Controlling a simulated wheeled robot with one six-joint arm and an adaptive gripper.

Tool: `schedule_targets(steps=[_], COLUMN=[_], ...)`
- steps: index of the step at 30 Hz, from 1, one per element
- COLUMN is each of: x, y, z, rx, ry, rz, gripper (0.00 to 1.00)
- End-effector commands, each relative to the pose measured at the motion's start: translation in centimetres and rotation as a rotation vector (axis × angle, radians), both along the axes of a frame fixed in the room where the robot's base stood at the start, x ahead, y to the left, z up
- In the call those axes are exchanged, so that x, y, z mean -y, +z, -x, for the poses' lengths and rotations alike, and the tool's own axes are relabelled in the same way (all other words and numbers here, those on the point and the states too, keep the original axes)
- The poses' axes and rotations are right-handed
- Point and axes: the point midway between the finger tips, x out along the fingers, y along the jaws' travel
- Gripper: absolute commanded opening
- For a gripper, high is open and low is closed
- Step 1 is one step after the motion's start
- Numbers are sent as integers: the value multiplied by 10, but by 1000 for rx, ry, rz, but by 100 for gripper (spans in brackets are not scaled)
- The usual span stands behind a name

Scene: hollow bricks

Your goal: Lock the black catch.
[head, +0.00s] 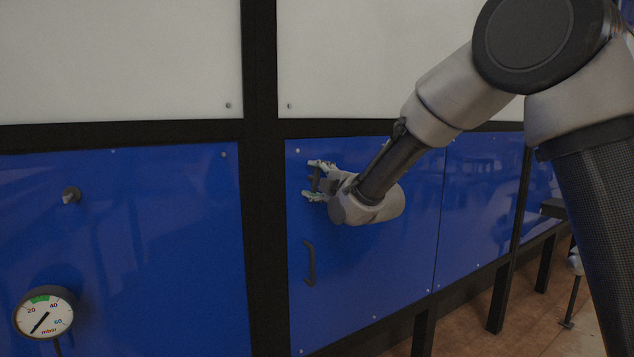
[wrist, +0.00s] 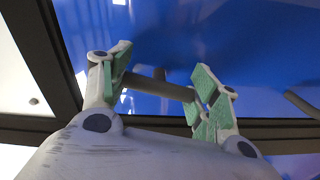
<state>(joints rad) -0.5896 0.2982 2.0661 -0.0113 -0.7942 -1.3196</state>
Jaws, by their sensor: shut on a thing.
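The black catch (head: 315,181) is on the blue door (head: 375,265), near its upper left corner. In the wrist view the catch is a dark bar (wrist: 160,86) on a short stub in front of the blue surface. My gripper (head: 314,180) is at the catch, with one finger above and one below it. In the wrist view the green-padded fingers of my gripper (wrist: 158,88) are at the two ends of the bar, shut on it lengthwise. In the head view the catch looks roughly upright, partly hidden by the fingers.
A black pull handle (head: 309,263) is below the catch on the same door. A black frame post (head: 261,220) stands just left of the door. A grey knob (head: 71,195) and a dial gauge (head: 44,312) are on or before the left blue panel. White panels (head: 380,60) are above.

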Motion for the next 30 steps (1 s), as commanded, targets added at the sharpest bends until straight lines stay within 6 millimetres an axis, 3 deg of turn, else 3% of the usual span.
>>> schedule_targets(steps=[12,28,29,30], x=[0,0,0,0], y=[0,0,0,0], z=[0,0,0,0], rx=[102,116,116,116], ry=[0,0,0,0], rz=[153,174,174,174], gripper=[19,19,63,70])
